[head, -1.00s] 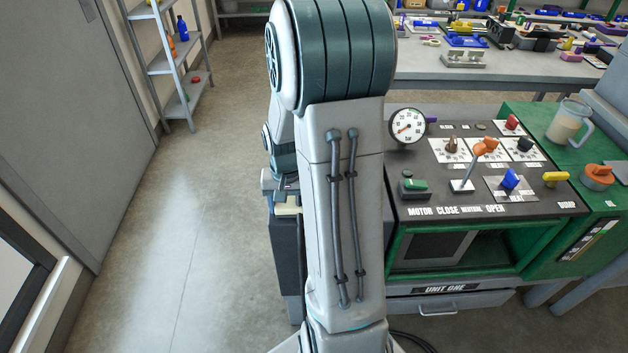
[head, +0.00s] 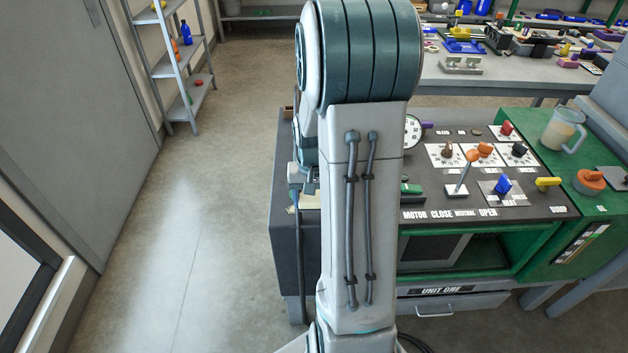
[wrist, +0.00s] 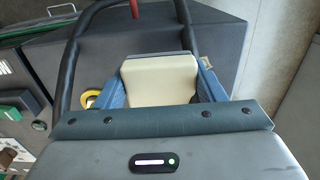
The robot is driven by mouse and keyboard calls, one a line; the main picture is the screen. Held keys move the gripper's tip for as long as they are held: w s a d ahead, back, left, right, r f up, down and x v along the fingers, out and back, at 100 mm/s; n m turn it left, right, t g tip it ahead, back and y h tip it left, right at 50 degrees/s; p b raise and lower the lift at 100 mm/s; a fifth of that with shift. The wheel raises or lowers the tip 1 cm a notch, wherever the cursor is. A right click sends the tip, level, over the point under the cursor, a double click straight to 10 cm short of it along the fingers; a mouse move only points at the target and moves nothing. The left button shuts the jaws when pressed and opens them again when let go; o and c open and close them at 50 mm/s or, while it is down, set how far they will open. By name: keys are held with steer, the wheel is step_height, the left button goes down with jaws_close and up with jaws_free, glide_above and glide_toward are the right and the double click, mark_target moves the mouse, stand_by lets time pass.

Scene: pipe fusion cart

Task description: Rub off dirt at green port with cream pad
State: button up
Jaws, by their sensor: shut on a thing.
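The cream pad (wrist: 160,80) is held between the blue fingers of my gripper (wrist: 162,92) in the wrist view, over the dark grey cart. My gripper is shut on the pad. In the head view my own arm hides the pad and most of the gripper, at the left end of the cart (head: 285,240). I cannot make out the green port or its dirt in either view. Whether the pad touches a surface cannot be told.
A dark curved bar (wrist: 75,55) arches around the pad in the wrist view, with a yellow ring (wrist: 92,97) close by. Floor at left is clear.

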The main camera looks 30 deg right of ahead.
steer(key=shift+r+p, duration=1.35)
steer(key=shift+r, duration=0.85)
steer(key=shift+s+r+p, duration=0.1)
steer(key=shift+r+p, duration=0.1)
steer(key=shift+p, duration=1.35)
steer(key=shift+f+p, duration=0.15)
steer(key=shift+p, duration=0.4)
